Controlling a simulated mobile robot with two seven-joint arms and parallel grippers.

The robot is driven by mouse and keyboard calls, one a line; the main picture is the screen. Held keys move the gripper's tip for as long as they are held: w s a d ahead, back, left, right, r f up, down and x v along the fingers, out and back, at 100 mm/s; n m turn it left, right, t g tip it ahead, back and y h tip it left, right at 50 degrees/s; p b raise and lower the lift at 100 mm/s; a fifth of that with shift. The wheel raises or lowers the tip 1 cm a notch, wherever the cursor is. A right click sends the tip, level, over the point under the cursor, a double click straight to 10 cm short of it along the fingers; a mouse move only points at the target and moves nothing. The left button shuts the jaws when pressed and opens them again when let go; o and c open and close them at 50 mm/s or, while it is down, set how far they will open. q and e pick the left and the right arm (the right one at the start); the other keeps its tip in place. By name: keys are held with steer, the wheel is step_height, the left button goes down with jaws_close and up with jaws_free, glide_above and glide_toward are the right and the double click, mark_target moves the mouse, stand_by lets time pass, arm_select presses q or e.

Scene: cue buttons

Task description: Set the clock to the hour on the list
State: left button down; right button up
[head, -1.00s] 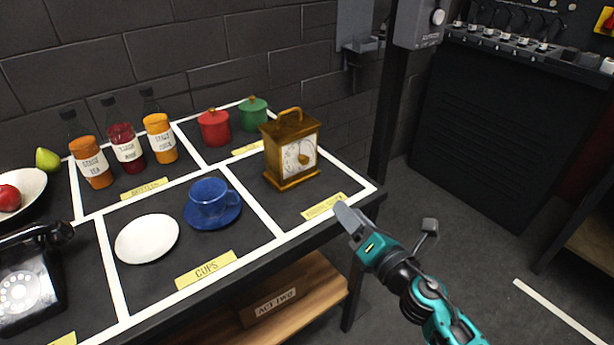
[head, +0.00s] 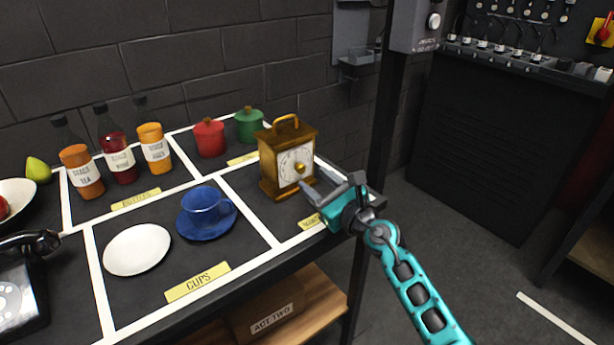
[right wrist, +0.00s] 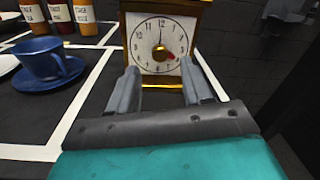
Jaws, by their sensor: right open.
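The brass carriage clock (head: 288,158) stands upright in the right-hand section of the table, its white dial facing my right arm. The right wrist view shows the clock (right wrist: 160,50) straight ahead, with a dark hand pointing up near 12, a brass knob at the centre and a red mark at its lower right. My right gripper (head: 330,187) is open and empty just in front of the clock. Its fingers (right wrist: 160,90) point at the lower part of the dial, apart from it. No list can be made out. My left gripper is not in view.
A blue cup (head: 205,206) on a saucer and a white plate (head: 136,249) are left of the clock. Red (head: 209,138) and green (head: 249,124) pots stand behind it. Several bottles (head: 118,152) and a black telephone (head: 20,280) are further left.

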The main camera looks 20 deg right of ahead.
mark_target(303, 171)
steer(key=shift+b+x, duration=0.35)
steer(key=shift+x, duration=1.8)
jaws_close()
